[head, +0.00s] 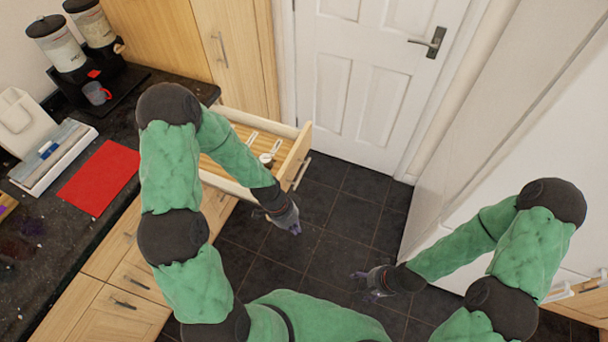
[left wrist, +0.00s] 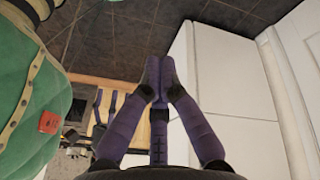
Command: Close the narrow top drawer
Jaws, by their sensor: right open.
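The narrow top drawer (head: 297,158) is pulled out from the wooden cabinet below the dark counter. It has a light wooden front with a metal handle (head: 302,174), and a few utensils lie inside. My left upper arm and forearm hide part of it. My left gripper (head: 294,229) hangs in front of the drawer front, apart from it, over the floor. In the left wrist view its purple fingers (left wrist: 157,80) are together with nothing between them, and the drawer edge (left wrist: 95,79) shows to their left. My right gripper (head: 362,286) is open and empty, low over the floor.
A white panelled door (head: 350,70) stands beyond the dark tiled floor (head: 345,215). A white unit (head: 500,120) stands at right. The counter holds a red mat (head: 98,177), a mug (head: 97,93) and dispensers (head: 57,43). Other drawers (head: 125,300) below the counter are shut.

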